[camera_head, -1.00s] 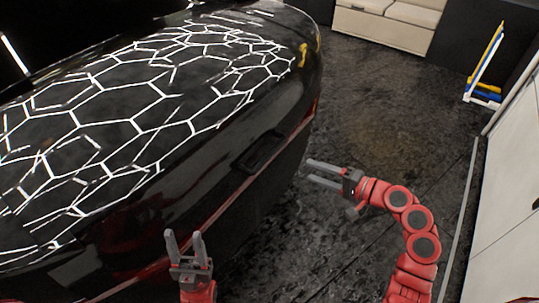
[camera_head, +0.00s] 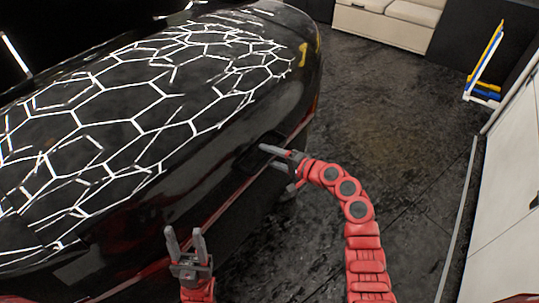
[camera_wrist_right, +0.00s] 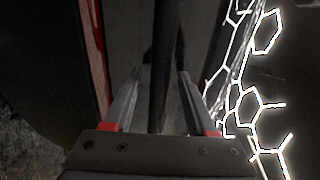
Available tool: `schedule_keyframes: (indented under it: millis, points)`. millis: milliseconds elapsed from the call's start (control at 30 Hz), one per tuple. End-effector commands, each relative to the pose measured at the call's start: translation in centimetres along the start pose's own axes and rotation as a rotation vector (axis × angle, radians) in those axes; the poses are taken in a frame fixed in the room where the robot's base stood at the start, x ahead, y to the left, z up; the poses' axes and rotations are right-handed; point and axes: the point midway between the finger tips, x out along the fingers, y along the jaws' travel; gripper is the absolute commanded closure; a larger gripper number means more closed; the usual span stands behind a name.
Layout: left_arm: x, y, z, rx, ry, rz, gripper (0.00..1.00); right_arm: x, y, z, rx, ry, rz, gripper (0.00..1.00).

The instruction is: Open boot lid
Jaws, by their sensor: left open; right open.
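The boot lid (camera_head: 130,190) belongs to a glossy black car whose surface reflects a hexagon light pattern. It looks closed. My right gripper (camera_head: 266,156) is open, with its fingertips at the dark handle recess on the car's rear edge. In the right wrist view, a dark vertical bar (camera_wrist_right: 163,75) shows between the two open fingers (camera_wrist_right: 155,95). Whether the fingers touch it I cannot tell. My left gripper (camera_head: 184,240) is open and empty, pointing up beside the car's lower rear edge.
A dark stone-like floor (camera_head: 400,130) lies clear to the right of the car. A beige bench (camera_head: 385,25) stands at the back. A rack with yellow and blue parts (camera_head: 486,75) and white cabinets (camera_head: 505,180) line the right side.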

Motion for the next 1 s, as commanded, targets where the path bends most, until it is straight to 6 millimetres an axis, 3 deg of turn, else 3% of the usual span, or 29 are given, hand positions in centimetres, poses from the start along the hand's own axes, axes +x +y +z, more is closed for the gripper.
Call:
schedule_keyframes:
  millis: [167, 400, 500, 1000]
  points:
    - [-0.01, 0.0, 0.0, 0.0, 0.0, 0.0, 0.5, -0.01, 0.03, 0.0, 0.0, 0.0, 0.0, 0.43]
    - [-0.01, 0.0, 0.0, 0.0, 0.0, 0.0, 0.5, -0.03, 0.04, 0.0, 0.0, 0.0, 0.001, 0.86]
    - [-0.01, 0.0, 0.01, 0.0, 0.0, 0.0, 0.5, -0.03, 0.04, 0.0, 0.0, 0.0, 0.001, 1.0]
    - [-0.01, 0.0, 0.0, 0.0, 0.0, 0.0, 0.5, -0.04, 0.07, 0.0, 0.001, -0.001, 0.001, 1.0]
